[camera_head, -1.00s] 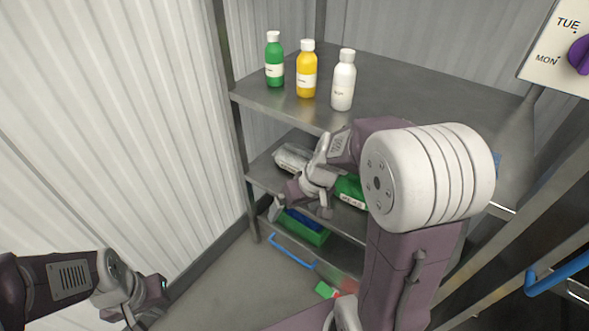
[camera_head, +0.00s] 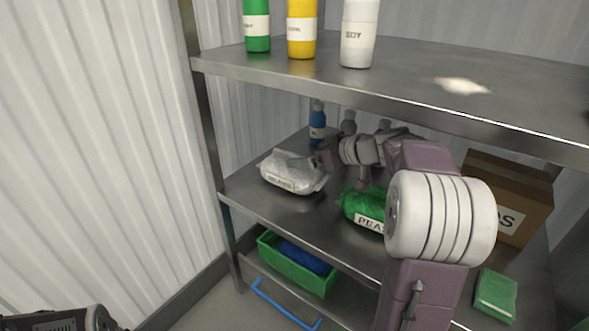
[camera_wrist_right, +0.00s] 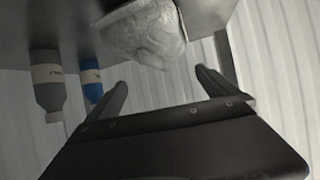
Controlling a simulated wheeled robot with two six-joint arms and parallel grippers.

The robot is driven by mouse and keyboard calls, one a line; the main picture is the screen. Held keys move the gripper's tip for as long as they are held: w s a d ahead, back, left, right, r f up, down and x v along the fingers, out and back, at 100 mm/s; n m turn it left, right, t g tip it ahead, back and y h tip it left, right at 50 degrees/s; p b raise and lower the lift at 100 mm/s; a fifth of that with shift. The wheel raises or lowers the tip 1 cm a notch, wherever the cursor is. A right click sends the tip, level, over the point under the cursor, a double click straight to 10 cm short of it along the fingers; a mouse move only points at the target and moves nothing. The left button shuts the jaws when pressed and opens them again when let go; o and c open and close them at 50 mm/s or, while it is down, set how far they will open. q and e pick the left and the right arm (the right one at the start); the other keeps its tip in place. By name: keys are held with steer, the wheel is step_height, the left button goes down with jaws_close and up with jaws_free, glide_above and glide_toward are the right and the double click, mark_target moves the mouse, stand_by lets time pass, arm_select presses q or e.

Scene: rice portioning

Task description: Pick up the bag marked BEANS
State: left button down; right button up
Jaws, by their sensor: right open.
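A pale, wrinkled bag (camera_head: 290,170) lies on the middle shelf at left; its front label is too small to read clearly. A green bag (camera_head: 360,204) beside it to the right is marked PEAS and is partly hidden by my right arm. My right gripper (camera_head: 322,160) is at the right side of the pale bag, with its jaws open and empty. In the right wrist view, the pale bag (camera_wrist_right: 145,32) shows beyond and between the two spread fingers (camera_wrist_right: 164,86), apart from them. Only a piece of my left arm shows at the bottom left.
The upper shelf (camera_head: 420,80) overhangs the middle shelf and carries green, yellow and white bottles. Behind the bags stand a blue bottle (camera_head: 317,125) and grey bottles. A brown box (camera_head: 520,190) stands at right. Below is a green crate (camera_head: 300,277) with something blue inside.

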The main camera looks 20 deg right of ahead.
mark_target(292, 157)
steer(key=shift+a, duration=0.1)
steer(key=b+x, duration=0.1)
steer(key=x, duration=0.2)
steer(key=shift+w+f, duration=0.25)
steer(key=shift+f, duration=0.1)
steer(key=b+x, duration=0.1)
steer(key=x, duration=0.4)
steer(key=shift+w+b, duration=0.15)
steer(key=shift+b, duration=0.15)
steer(key=shift+r, duration=0.1)
jaws_close()
steer(key=shift+a+f, duration=0.1)
steer(key=shift+f, duration=0.15)
steer(key=shift+r, duration=0.1)
